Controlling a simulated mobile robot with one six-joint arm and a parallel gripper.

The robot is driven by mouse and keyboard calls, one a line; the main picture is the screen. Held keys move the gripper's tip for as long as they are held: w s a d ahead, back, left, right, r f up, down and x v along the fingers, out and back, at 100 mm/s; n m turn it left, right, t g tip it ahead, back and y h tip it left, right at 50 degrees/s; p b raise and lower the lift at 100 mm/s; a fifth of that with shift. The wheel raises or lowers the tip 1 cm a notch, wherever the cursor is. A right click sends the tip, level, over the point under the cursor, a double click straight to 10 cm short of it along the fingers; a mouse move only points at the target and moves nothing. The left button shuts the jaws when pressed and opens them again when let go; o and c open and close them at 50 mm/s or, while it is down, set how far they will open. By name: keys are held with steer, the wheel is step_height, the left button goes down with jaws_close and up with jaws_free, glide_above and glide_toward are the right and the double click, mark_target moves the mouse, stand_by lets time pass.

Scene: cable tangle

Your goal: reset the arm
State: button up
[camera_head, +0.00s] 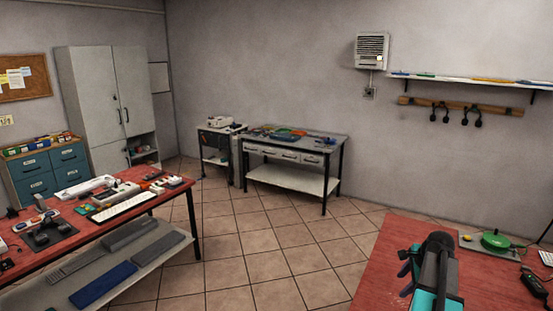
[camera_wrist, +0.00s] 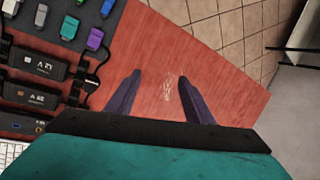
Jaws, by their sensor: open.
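My gripper (camera_wrist: 158,82) is open in the wrist view, its two dark fingers apart with nothing between them. It is above a bare part of the red table (camera_wrist: 215,70) near the table's edge. In the head view my arm, dark with teal parts, stands over the red table (camera_head: 385,265) at the lower right.
In the wrist view, black power adapters (camera_wrist: 32,62) with cables lie left of my gripper, and a dark mat (camera_wrist: 68,22) holds several small coloured connectors. In the head view a green coil (camera_head: 495,241) lies right of my arm. Tiled floor (camera_head: 270,240) is clear between the tables.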

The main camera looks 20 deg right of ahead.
steer(key=w+a+f+n+g, duration=0.1)
steer(key=w+a+f+n, duration=0.25)
steer(key=a, duration=0.55)
steer(key=w+a+f+n+y, duration=0.15)
steer(key=a+f+n, duration=0.25)
steer(key=a, duration=0.5)
steer(key=w+a+f+n+g, duration=0.1)
steer(key=w+a+f+n, duration=0.25)
steer(key=a, duration=0.55)
steer(key=s+a+f+n+g, duration=0.1)
steer(key=s+a+f+n, duration=0.15)
steer(key=a+n, duration=0.4)
steer(key=s+a+f+n+h, duration=0.1)
steer(key=a+f+n, duration=0.2)
steer(key=a, duration=0.7)
steer(key=s+a+f+n+g, duration=0.1)
steer(key=s+a+f+n, duration=0.2)
steer(key=a, duration=0.5)
steer(key=s+f+g+b, duration=0.2)
steer(key=s+f+b, duration=0.5)
steer(key=f, duration=0.6)
steer(key=s+f+g+b, duration=0.1)
steer(key=s+f+b, duration=0.7)
steer(key=f, duration=0.6)
steer(key=s+f+g+b, duration=0.2)
steer(key=s+f+b, duration=0.6)
steer(key=f, duration=0.6)
steer(key=shift+s+d+f+n+g, duration=0.3)
steer(key=shift+s+n, duration=0.15)
steer(key=shift+s, duration=0.35)
